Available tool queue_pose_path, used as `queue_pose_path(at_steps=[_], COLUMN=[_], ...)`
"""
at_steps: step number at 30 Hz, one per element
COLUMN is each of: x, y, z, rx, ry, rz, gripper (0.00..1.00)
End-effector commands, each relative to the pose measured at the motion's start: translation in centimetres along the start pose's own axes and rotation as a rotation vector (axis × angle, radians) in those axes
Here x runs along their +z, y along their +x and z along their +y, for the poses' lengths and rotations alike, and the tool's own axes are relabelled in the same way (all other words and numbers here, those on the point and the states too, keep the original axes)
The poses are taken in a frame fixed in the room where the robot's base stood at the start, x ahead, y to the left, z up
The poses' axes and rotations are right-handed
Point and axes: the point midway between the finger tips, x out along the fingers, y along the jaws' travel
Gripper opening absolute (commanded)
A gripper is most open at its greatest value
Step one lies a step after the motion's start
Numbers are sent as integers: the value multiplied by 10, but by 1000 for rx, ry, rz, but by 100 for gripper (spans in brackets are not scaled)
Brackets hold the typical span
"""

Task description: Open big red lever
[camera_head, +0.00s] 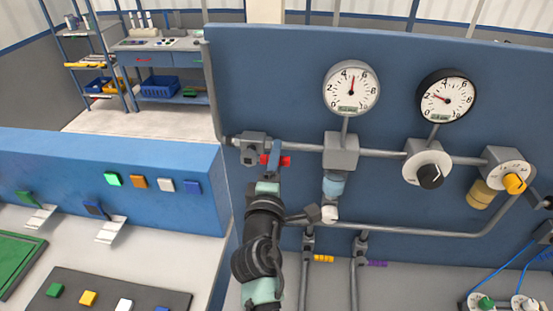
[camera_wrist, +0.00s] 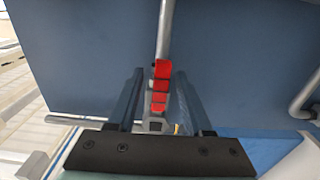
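The big red lever (camera_head: 286,161) sits on the upper grey pipe at the left of the blue panel, beside a grey valve block (camera_head: 254,149). My gripper (camera_head: 276,150) is in front of it and hides its middle; red shows on both sides. In the wrist view, the red lever (camera_wrist: 160,86) lies between my two blue fingers, with the gripper (camera_wrist: 159,74) open and a gap on each side. I cannot tell how far the fingertips reach past the lever.
Two gauges (camera_head: 351,88) (camera_head: 446,97), a black-pointer dial (camera_head: 428,164) and a yellow knob (camera_head: 514,183) are to the right. Small yellow (camera_head: 323,259) and purple (camera_head: 377,264) levers sit below. A blue block with coloured buttons (camera_head: 112,179) stands left.

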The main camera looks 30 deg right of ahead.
Motion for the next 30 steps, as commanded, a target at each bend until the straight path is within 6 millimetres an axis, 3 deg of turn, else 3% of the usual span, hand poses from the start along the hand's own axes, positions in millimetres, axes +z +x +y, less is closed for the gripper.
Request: queue_pose_path(at_steps=[11, 30], x=[0, -1], y=[-11, -116], z=[-1, -3], rx=[1, 0], ry=[2, 2], rz=[0, 3], gripper=[50, 50])
